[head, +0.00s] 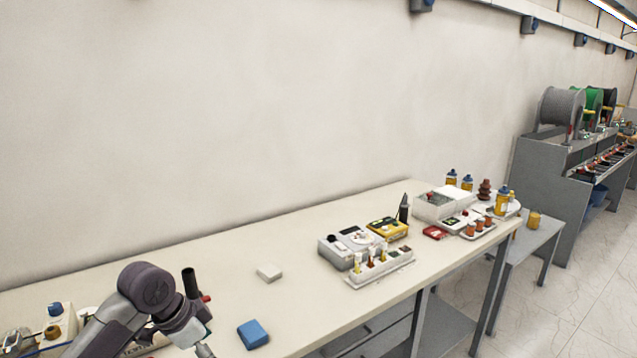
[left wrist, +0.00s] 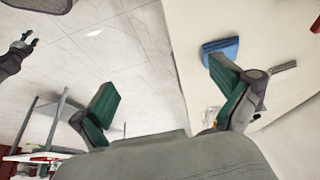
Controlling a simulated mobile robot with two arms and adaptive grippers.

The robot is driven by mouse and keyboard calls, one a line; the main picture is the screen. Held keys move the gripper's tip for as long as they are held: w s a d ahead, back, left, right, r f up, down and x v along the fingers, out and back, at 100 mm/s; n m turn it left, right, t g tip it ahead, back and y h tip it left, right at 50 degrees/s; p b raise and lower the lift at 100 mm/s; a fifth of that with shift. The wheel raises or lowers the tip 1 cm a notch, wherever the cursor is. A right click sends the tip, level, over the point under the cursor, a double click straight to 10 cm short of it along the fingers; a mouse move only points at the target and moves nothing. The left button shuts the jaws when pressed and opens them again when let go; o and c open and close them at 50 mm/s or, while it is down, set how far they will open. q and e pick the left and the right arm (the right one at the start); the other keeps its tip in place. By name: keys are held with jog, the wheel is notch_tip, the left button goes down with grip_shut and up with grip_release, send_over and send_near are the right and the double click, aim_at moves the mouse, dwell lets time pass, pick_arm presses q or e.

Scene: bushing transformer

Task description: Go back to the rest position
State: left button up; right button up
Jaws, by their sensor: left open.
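My left arm (head: 150,290) comes in at the lower left of the head view, over the near part of the long workbench (head: 180,262); its gripper is mostly cut off by the bottom edge. In the left wrist view my left gripper (left wrist: 165,88) is open, its two green-padded fingers wide apart with nothing between them. Past the right finger lies a blue block (left wrist: 221,47) on the bench top; it also shows in the head view (head: 252,334). At the upper left of the wrist view is what looks like my right gripper (left wrist: 26,44), small and hard to read.
A white block (head: 269,272) lies mid-bench. Farther right stand a grey device (head: 336,247), a rack of small bottles (head: 378,268), a yellow case (head: 388,228) and a white box (head: 445,203). Bottles (head: 55,318) stand at the lower left. Floor (head: 590,300) is open at right.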

pick_arm(q)
jog(key=s+d+f+n, duration=0.1)
jog(key=s+d+f, duration=0.2)
jog(key=s+f, duration=0.35)
jog(key=s+d+f+n, duration=0.2)
jog(key=s+d+f, duration=0.1)
jog(key=s+f, duration=0.4)
jog(key=s+a+n+t+y, duration=0.1)
jog(key=s+a+n+y, duration=0.15)
jog(key=s, duration=0.65)
jog(key=s+a+n+y, duration=0.1)
jog(key=s+a+n, duration=0.25)
jog(key=s, duration=0.55)
notch_tip(320, 180, down, 25)
jog(key=g, duration=0.1)
jog(key=s+a+f+g, duration=0.1)
jog(key=s+a+f, duration=0.1)
jog(key=s+f, duration=1.5)
jog(key=shift+s+a+f, duration=0.4)
jog(key=shift+f, duration=0.35)
pick_arm(e)
jog(key=shift+w+a+f, duration=0.1)
jog(key=shift+w+f, duration=0.05)
jog(key=shift+w, duration=0.9)
